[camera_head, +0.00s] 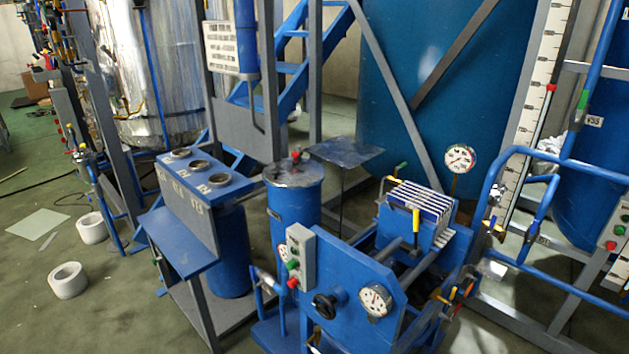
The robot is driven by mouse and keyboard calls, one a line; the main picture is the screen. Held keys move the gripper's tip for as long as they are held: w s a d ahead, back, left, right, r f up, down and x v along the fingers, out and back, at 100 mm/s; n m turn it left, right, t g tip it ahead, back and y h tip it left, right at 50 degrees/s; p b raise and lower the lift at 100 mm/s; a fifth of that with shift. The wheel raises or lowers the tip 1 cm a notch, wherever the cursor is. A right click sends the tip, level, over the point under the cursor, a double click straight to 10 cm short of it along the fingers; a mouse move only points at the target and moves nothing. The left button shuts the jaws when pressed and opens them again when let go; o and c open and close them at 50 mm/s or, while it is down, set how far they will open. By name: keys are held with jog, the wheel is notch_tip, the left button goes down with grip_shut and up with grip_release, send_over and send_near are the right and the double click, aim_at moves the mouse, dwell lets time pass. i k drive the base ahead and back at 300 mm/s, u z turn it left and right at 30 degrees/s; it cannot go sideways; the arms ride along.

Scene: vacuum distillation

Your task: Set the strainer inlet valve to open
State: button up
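No label in view clearly marks the strainer inlet valve, so I cannot tell which valve it is. A blue cylindrical vessel (295,208) with a flanged grey lid stands at the centre. Beside its front is a blue machine (345,270) with a black handwheel (325,306). A yellow lever (416,220) hangs upright on the ribbed block. Small red and yellow handles (460,292) sit at the machine's right side. A green handle (582,105) is on the blue pipe at right. Their open or shut settings are unclear. My gripper is not in view.
A grey button box (300,255) and pressure gauges (375,300) are on the machine. White rings (67,281) lie on the green floor (110,325), which is mostly free at lower left. Blue pipe frames crowd the right.

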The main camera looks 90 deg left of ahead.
aim_at(252, 269)
jog(key=k, duration=0.65)
jog(key=u, duration=2.8)
jog(key=i, duration=0.5)
jog(key=u, duration=0.05)
